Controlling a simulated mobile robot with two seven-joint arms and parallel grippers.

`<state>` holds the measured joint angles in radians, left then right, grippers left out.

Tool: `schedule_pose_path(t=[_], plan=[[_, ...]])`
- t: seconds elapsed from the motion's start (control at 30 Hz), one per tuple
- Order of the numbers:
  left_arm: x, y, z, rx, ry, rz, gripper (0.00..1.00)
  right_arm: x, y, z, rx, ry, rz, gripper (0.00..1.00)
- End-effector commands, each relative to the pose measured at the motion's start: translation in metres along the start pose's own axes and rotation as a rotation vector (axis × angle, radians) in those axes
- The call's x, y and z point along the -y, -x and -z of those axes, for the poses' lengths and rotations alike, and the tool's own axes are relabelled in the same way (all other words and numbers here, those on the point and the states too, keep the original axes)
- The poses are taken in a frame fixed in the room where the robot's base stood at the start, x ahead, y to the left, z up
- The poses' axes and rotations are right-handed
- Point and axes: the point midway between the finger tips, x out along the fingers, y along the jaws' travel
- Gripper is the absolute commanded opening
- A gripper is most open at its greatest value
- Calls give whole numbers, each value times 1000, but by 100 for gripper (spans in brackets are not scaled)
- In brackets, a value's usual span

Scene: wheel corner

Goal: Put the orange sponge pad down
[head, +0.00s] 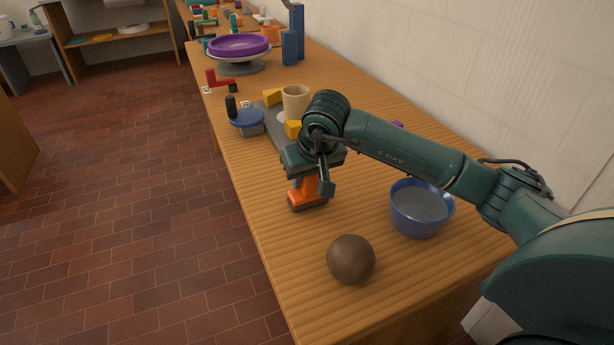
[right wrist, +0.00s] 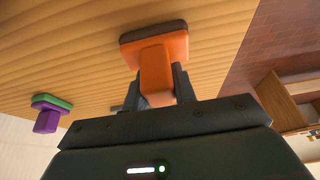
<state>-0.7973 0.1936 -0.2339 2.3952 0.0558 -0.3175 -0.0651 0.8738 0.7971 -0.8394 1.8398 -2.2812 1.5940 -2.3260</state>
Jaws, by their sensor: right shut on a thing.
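The orange sponge pad (head: 307,197) has an orange body with a grip and a dark underside. It is at or just above the wooden table (head: 247,185), near its left edge; I cannot tell whether it touches. My right gripper (head: 308,180) is over it, shut on its grip. In the right wrist view the orange pad (right wrist: 155,55) shows between the two dark fingers (right wrist: 160,88), its dark face towards the wood. My left gripper is not in view.
A brown ball (head: 351,259) and a blue bowl (head: 420,208) are nearer and to the right. A green and purple piece (right wrist: 48,113) shows in the wrist view.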

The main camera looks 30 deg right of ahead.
Motion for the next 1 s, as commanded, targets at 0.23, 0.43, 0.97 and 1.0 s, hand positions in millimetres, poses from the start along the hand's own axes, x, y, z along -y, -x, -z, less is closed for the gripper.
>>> schedule_pose_path(t=[0.23,0.43,0.97,1.0], plan=[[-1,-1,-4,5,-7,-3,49,0,-2,-1,0,-1,0,32],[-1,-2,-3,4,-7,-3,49,0,-2,-1,0,-1,-1,48],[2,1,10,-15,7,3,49,-1,36,2,-5,1,-2,49],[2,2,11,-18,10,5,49,0,45,2,-5,1,0,49]])
